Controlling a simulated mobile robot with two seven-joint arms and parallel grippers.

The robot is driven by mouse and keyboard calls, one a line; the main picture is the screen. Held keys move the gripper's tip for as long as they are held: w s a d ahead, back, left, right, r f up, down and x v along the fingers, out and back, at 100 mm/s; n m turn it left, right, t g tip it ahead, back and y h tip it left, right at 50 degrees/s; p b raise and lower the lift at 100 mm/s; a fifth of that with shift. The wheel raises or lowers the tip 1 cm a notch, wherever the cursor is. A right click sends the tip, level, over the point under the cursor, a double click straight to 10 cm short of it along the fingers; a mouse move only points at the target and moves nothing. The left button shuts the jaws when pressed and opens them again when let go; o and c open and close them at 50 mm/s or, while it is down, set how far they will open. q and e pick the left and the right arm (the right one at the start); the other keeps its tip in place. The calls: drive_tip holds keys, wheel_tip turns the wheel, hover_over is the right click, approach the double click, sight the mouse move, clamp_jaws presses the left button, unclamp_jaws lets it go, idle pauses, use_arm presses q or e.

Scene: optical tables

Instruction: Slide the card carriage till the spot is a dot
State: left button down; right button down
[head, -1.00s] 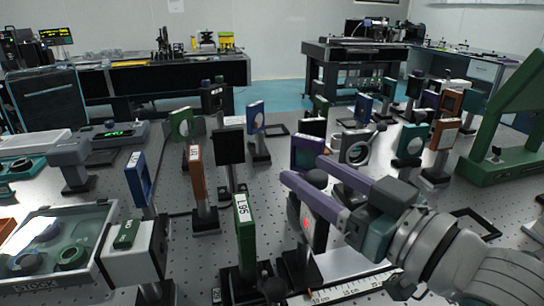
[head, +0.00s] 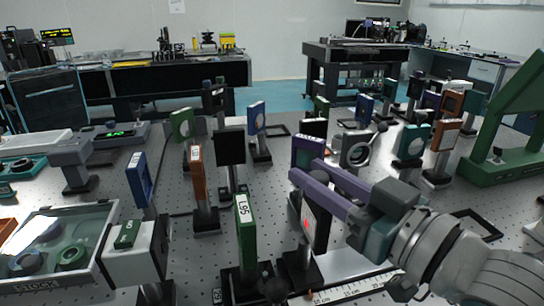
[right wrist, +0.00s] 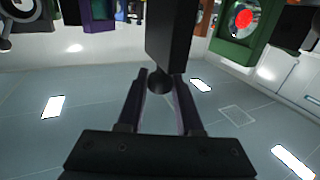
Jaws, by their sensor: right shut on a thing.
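The card carriage (head: 298,272) stands on a rail with a white scale (head: 352,289) at the front middle. Its upright card (head: 320,220) faces the green lens mount marked L95 (head: 246,232) on the left. A red spot (head: 306,226) shows on the card, small and blurred; its exact shape is hard to tell. The head view mostly hides the knob. My left gripper is not in view.
A brown mount (head: 197,180), a blue mount (head: 140,180) and a black screen (head: 230,149) stand left of the carriage. A purple mount (head: 307,151) stands close behind my gripper. A glass-lidded box (head: 104,232) is at the front left. More mounts crowd the back right.

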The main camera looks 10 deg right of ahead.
idle(0.8)
drive_tip(key=d, duration=0.3)
drive_tip(key=shift+d, duration=0.1)
drive_tip(key=c, duration=0.6)
unclamp_jaws()
